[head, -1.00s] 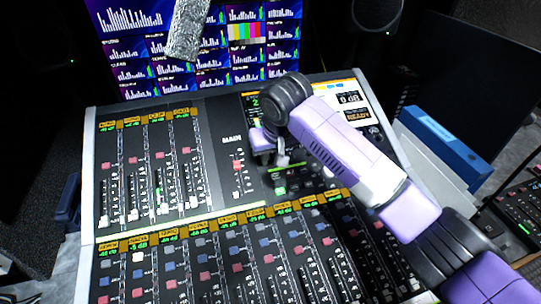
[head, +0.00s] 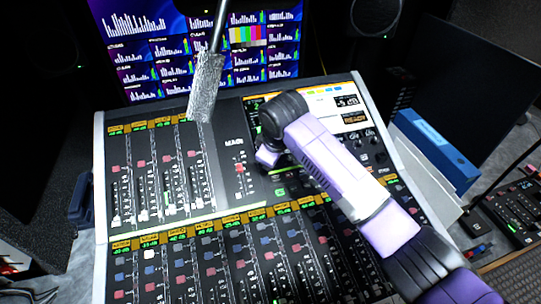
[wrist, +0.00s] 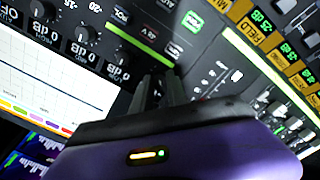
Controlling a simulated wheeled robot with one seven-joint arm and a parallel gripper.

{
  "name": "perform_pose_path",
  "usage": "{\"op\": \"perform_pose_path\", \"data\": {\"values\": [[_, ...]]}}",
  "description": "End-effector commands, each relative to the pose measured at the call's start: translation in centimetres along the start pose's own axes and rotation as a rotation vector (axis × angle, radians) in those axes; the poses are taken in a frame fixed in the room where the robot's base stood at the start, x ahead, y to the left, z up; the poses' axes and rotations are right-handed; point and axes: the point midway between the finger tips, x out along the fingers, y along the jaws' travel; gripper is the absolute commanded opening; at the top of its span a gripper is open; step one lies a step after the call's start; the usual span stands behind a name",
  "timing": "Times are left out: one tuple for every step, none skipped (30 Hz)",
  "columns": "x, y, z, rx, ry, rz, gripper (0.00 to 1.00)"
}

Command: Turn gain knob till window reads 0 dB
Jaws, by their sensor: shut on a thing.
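The mixing console (head: 222,215) fills the middle of the head view. My gripper (head: 268,155) reaches down to its upper panel, right of the MAIN fader. In the wrist view my gripper's dark fingers (wrist: 160,88) are close together at the panel. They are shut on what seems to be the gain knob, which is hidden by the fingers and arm. The dB window (head: 347,101) is at the console's upper right. Its number is blurred; it may be a 5. A dark status window (head: 353,118) below it is unreadable.
A fuzzy microphone (head: 207,87) hangs on a pole over the console's left part. Faders and buttons surround my gripper. Small knobs (wrist: 83,36) show in the wrist view. A blue binder (head: 437,152) lies at right, and a monitor (head: 200,40) stands behind.

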Motion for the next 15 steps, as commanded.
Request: {"op": "perform_pose_path", "data": {"values": [[-0.18,0.02,-0.05,-0.033,0.000,0.000,0.00],[-0.17,0.01,-0.05,-0.053,0.000,0.000,0.00],[-0.15,-0.02,-0.05,-0.078,0.000,0.000,0.00],[-0.14,-0.04,-0.06,-0.097,0.000,0.000,0.00],[-0.13,-0.05,-0.06,-0.114,0.000,0.000,0.00],[-0.11,-0.08,-0.05,-0.135,0.000,0.000,0.00],[-0.10,-0.09,-0.05,-0.151,0.000,0.000,0.00],[-0.09,-0.10,-0.05,-0.163,0.000,0.000,0.00],[-0.08,-0.12,-0.05,-0.180,0.000,0.000,0.00],[-0.07,-0.13,-0.04,-0.190,0.000,0.000,0.00],[-0.06,-0.13,-0.04,-0.200,0.000,0.000,0.00],[-0.05,-0.14,-0.04,-0.212,0.000,0.001,0.00],[-0.04,-0.14,-0.04,-0.219,0.000,0.001,0.00],[-0.04,-0.14,-0.04,-0.225,0.000,0.001,0.00],[-0.03,-0.14,-0.04,-0.233,0.000,0.001,0.00]]}}
